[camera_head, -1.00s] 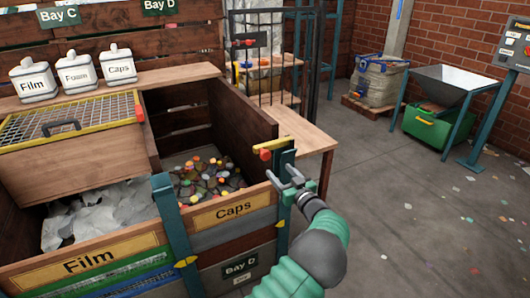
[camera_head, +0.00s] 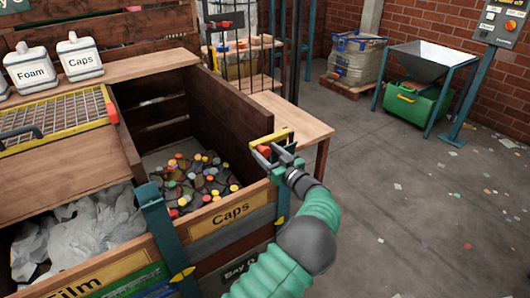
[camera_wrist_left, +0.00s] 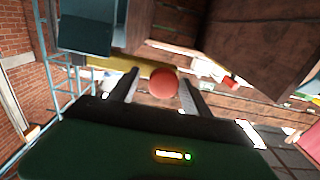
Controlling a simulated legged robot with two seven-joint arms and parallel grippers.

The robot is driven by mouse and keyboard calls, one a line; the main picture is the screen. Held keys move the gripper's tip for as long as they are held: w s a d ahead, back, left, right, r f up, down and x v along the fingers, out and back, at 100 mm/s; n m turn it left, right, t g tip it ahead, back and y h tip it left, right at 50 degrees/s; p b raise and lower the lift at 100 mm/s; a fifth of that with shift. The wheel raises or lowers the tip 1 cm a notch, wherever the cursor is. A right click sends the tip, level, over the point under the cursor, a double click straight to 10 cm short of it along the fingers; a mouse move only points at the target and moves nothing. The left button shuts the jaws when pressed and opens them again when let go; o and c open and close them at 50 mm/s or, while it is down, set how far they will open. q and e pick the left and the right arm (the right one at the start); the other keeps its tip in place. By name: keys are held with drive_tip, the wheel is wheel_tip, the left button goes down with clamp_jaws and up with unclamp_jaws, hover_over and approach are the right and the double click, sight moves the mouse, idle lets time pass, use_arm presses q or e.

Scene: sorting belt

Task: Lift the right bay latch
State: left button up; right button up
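The right bay latch is a yellow bar (camera_head: 272,138) with a red knob (camera_head: 263,150), on the teal post at the right front corner of the Caps bay. In the left wrist view, the red knob (camera_wrist_left: 164,83) sits between my two dark fingers, with the yellow bar (camera_wrist_left: 105,66) behind it. My left gripper (camera_head: 264,155) is at the latch with its fingers apart on either side of the knob. A gap shows on the knob's left side; contact on its right side is unclear. My right gripper is not in view.
The Caps bay (camera_head: 228,215) holds many bottle caps; the bay beside it holds white film. A yellow-framed mesh lid (camera_head: 62,112) lies to the left. A wooden table (camera_head: 290,118) stands behind the latch. The floor to the right is mostly open.

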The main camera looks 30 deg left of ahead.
use_arm(q)
drive_tip(key=shift+c, duration=1.1)
drive_tip(key=shift+s+a+f, duration=0.1)
drive_tip(key=shift+a, duration=0.4)
drive_tip(key=c, duration=0.7)
clamp_jaws()
drive_tip(key=shift+d, duration=0.1)
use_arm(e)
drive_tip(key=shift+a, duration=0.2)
